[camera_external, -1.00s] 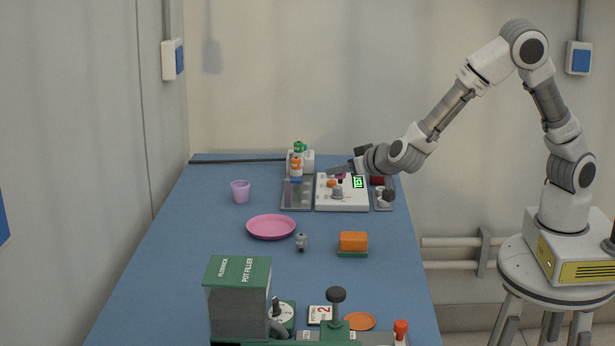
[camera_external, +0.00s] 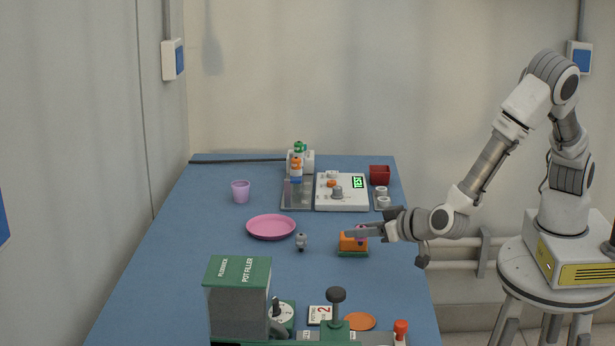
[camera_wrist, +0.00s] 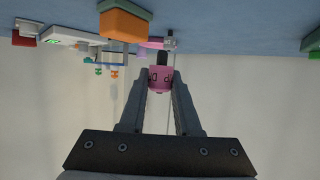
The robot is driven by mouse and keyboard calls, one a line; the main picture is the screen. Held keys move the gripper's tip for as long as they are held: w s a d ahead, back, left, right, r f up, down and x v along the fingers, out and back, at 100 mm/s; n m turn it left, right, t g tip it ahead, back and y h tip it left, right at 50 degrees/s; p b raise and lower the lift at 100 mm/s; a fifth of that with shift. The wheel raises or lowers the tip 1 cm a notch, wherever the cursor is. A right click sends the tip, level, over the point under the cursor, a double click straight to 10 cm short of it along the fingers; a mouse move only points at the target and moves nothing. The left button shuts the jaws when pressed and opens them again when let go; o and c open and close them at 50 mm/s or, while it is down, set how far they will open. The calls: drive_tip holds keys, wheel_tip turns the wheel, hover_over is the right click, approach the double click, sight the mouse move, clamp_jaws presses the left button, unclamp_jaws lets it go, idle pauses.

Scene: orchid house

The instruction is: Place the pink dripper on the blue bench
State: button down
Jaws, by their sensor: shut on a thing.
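The pink dripper (camera_wrist: 160,79) is between the fingers of my gripper (camera_wrist: 160,84), which is shut on it. It has dark marks on its side and a dark part at its end toward the bench. In the external view my gripper (camera_external: 356,233) is over the right part of the blue bench (camera_external: 190,265), in line with an orange block. Only a small pink patch of the dripper (camera_external: 361,237) shows there. In the wrist view the bench (camera_wrist: 225,25) fills the top, and the dripper appears held above it, apart from its surface.
The orange block on a green base (camera_external: 352,250) is close to my gripper. A pink plate (camera_external: 271,228), a small grey piece (camera_external: 301,242) and a lilac cup (camera_external: 240,191) stand left. A white device (camera_external: 342,200) is behind; a green-topped pot filler (camera_external: 239,300) is in front. The left-front bench is clear.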

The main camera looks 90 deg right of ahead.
sight(354, 279)
drive_tip(key=a+f, duration=0.1)
drive_tip(key=w+a+f, duration=0.1)
drive_tip(key=a, duration=0.1)
drive_tip(key=shift+a+f, duration=0.3)
wheel_tip(354, 279, down, 4)
drive_tip(key=shift+w+r+b, duration=0.1)
drive_tip(key=shift+b, duration=0.7)
